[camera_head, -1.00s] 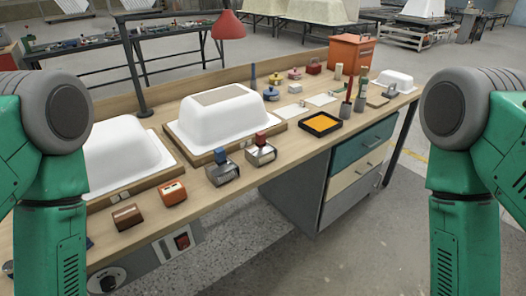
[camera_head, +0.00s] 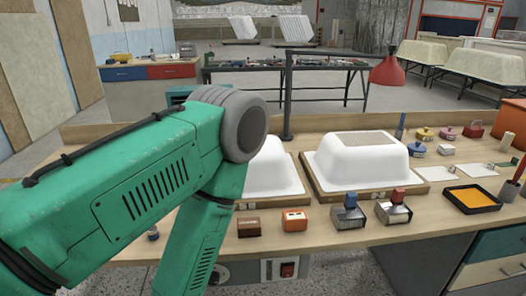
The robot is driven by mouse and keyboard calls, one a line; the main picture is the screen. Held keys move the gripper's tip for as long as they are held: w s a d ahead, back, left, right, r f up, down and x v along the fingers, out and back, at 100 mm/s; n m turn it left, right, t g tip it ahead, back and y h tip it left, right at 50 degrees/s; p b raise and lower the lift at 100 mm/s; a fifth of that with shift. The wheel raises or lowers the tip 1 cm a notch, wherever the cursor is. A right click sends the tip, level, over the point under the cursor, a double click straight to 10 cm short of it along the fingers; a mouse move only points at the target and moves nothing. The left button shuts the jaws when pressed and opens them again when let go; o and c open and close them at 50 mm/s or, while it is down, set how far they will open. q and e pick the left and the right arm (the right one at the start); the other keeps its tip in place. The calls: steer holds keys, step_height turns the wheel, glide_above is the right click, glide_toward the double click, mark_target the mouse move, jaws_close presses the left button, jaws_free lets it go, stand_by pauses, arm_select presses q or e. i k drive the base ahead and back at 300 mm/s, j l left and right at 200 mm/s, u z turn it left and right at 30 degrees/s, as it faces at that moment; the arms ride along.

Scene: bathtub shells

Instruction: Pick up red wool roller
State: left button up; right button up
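A small metallic tool with a red top (camera_head: 396,208) stands on the bench near its front edge, right of a similar tool with a blue top (camera_head: 348,212). It looks like the red roller, but I cannot make out any wool. My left arm crosses the left of the view, with its bent part over the bench's left side. Its gripper is outside the frame, and so are my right arm and gripper. Nothing touches the red-topped tool.
Two white tub shells, left (camera_head: 270,172) and right (camera_head: 357,162), stand behind the small tools. A brown block (camera_head: 248,227) and an orange block (camera_head: 294,221) sit left of them. A black tray with orange contents (camera_head: 472,199) lies to the right. Bench space before this tray is clear.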

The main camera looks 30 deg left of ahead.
mark_target(397, 211)
steer(key=u, duration=0.3)
steer(key=l+u, duration=0.25)
steer(key=u, duration=0.15)
steer(key=i+l+u, duration=0.1)
steer(key=l+u, duration=0.15)
steer(key=u, duration=0.2)
steer(key=l+u, duration=0.55)
steer(key=u, duration=0.25)
